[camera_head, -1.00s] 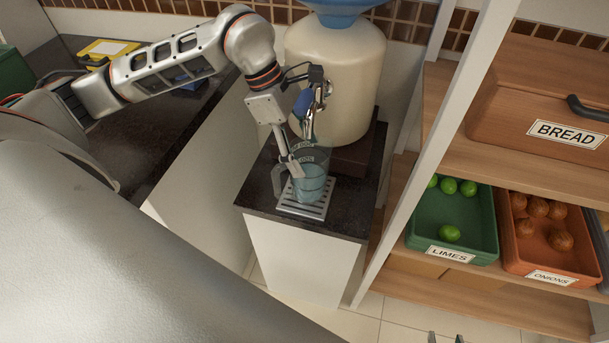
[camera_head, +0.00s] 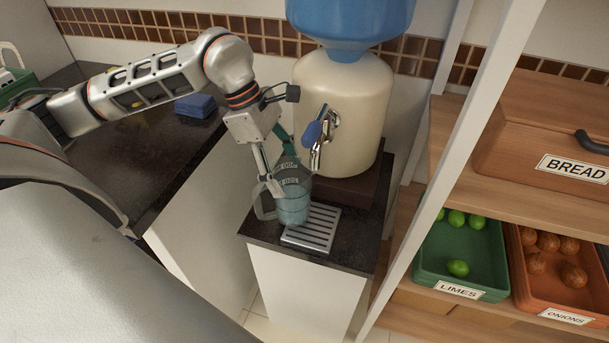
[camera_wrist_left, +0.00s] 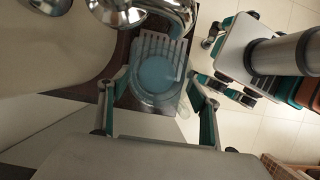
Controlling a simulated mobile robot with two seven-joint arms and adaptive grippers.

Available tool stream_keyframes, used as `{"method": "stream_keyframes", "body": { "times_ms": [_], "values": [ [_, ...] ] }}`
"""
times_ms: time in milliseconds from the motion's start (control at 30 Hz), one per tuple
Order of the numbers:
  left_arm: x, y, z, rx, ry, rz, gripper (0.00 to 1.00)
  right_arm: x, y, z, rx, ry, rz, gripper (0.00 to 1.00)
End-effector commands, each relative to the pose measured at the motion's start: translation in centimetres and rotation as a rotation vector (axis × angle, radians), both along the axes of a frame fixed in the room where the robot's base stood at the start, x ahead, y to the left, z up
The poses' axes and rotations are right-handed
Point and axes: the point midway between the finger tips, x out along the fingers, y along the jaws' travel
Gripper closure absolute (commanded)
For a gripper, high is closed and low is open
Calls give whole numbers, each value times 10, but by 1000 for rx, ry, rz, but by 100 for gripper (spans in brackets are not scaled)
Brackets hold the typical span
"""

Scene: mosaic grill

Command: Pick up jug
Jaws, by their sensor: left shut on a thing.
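The jug (camera_head: 293,207) is a clear measuring jug with bluish contents, below the dispenser's tap (camera_head: 318,140). In the left wrist view the jug (camera_wrist_left: 157,82) lies between my left fingers, with tray slats beyond. My right gripper appears at the right of that view (camera_wrist_left: 232,70); its jaw state is unclear.
The cream water dispenser (camera_head: 345,105) stands close behind the jug. A white shelf post (camera_head: 437,150) rises to the right, with crates of limes (camera_head: 455,287) and onions (camera_head: 565,317) beyond it. A dark counter (camera_head: 150,155) lies to the left.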

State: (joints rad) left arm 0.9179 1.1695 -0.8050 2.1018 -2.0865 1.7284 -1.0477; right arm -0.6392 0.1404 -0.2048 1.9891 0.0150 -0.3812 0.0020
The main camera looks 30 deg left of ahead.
Motion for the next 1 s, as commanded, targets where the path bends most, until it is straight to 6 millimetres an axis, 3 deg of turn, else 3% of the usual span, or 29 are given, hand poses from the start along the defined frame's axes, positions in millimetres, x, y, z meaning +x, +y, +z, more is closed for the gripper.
{"method": "stream_keyframes", "body": {
  "times_ms": [200, 500, 733, 1000],
  "values": [
    [-12, 50, -1, 3, 2, 6, 93, 2, 0, 0, -3, -7, 1, 64],
    [-24, 101, 0, 2, -1, 5, 93, 6, -2, -1, -9, -14, 1, 64],
    [-28, 120, 1, 0, -2, 1, 93, 8, -3, -2, -11, -16, 1, 64],
    [-29, 123, 2, -2, -3, -1, 93, 7, -3, -2, -11, -15, 0, 64]
  ]
}}
